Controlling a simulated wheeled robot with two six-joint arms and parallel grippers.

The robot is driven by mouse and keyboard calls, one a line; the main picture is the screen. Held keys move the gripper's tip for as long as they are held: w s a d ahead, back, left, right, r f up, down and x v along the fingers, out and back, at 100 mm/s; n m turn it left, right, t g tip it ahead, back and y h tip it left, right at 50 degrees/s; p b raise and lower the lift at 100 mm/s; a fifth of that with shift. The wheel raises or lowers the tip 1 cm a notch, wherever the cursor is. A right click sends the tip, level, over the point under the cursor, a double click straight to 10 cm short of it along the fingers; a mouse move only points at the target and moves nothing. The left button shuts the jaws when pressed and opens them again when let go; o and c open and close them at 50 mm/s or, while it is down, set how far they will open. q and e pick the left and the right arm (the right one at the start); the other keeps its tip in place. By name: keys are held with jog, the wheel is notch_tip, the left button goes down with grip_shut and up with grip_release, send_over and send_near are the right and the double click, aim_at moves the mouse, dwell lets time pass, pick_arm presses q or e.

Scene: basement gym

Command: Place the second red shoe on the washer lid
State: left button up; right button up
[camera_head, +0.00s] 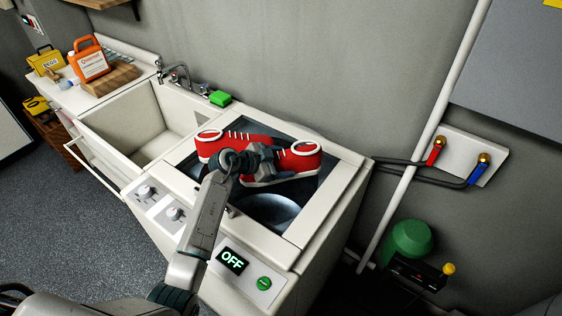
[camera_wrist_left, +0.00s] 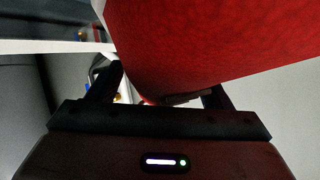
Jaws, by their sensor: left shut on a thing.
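The washer lid (camera_head: 272,209) is a dark glass panel in a white frame on top of the washer. Two red shoes with white soles show over it. One red shoe (camera_head: 210,143) is at the left, with white laces, partly hidden behind my gripper. The other red shoe (camera_head: 305,158) is at the right, with navy at its lower part. My left gripper (camera_head: 266,160) is shut on this right shoe, over the lid. A large red surface (camera_wrist_left: 215,45) of the held shoe fills the upper left wrist view, between the fingers. Whether the held shoe touches the lid is unclear.
A utility sink (camera_head: 135,125) with a faucet stands left of the washer, with a green sponge (camera_head: 220,98) near it. An orange jug (camera_head: 88,62) stands on the far-left counter. A pipe and hoses run along the wall at right. The lid's front part is bare.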

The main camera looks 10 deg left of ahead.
pick_arm(q)
jog(key=shift+f, duration=0.35)
jog(key=shift+s+a+f, duration=0.1)
jog(key=shift+s+a, duration=0.1)
jog(key=shift+a, duration=0.05)
jog(key=o, duration=0.8)
jog(key=shift+c, duration=0.2)
jog(key=o, duration=0.4)
jog(key=shift+o, duration=0.2)
jog(key=b+v, duration=0.3)
jog(key=v, duration=0.8)
jog(key=shift+s+a, duration=0.25)
jog(key=shift+a, duration=0.05)
